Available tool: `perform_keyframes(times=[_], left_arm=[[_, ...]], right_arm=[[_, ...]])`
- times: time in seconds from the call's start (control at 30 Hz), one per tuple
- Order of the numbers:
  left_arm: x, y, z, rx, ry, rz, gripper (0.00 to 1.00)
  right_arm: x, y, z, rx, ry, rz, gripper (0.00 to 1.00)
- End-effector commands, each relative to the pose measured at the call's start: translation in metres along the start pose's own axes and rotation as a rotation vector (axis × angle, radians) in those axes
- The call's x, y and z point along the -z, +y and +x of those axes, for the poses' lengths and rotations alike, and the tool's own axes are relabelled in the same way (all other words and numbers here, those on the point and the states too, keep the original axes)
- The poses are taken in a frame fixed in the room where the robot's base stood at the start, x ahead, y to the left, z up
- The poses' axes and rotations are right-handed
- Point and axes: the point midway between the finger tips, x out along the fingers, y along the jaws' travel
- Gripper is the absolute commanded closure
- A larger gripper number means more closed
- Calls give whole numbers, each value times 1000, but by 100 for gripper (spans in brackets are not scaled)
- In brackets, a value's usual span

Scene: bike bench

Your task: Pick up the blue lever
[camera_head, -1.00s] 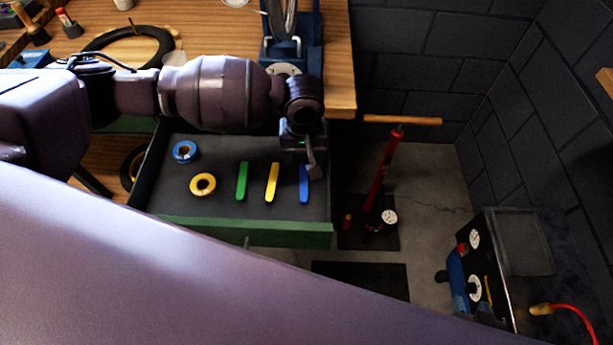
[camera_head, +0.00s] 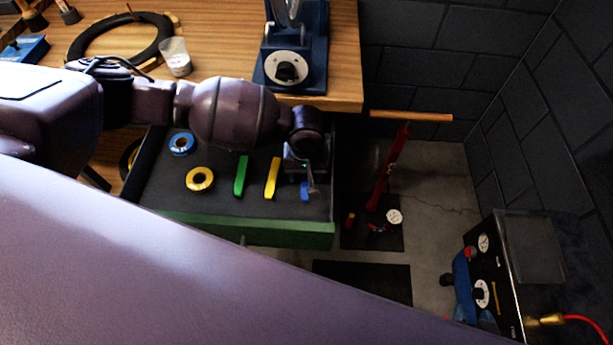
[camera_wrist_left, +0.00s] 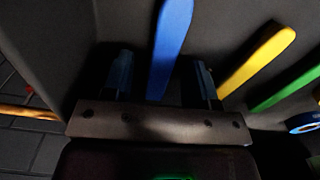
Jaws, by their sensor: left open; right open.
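The blue lever (camera_head: 305,191) lies in the open drawer (camera_head: 270,232), at the right end of a row with a yellow lever (camera_head: 272,178) and a green lever (camera_head: 241,176). My left gripper (camera_head: 311,180) is above it and hides its upper part in the head view. In the left wrist view, the blue lever (camera_wrist_left: 170,45) runs between the two open fingers of my left gripper (camera_wrist_left: 160,78). I cannot tell how far above the drawer floor the fingertips are. My right gripper is not in view.
A blue tape roll (camera_head: 181,144) and a yellow tape roll (camera_head: 200,179) lie in the drawer's left part. The drawer's right wall is close to my left gripper. The wooden bench (camera_head: 225,50) is behind, with a blue stand (camera_head: 290,65). A red pump (camera_head: 390,170) stands on the floor at right.

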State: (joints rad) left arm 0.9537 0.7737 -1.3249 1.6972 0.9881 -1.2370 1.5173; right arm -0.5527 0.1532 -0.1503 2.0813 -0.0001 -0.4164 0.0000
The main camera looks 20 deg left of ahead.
Motion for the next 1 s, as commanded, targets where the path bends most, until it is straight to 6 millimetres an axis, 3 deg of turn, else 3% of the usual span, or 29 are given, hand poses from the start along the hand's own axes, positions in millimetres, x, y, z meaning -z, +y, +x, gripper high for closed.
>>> perform_keyframes(times=[0.7, 1.0], left_arm=[[0, 0, 1, 0, 2, 0, 47], [0, 0, 2, 0, 1, 0, 92]], right_arm=[[6, -1, -2, -3, 10, 9, 57], [4, -2, -2, -3, 8, 11, 57]])
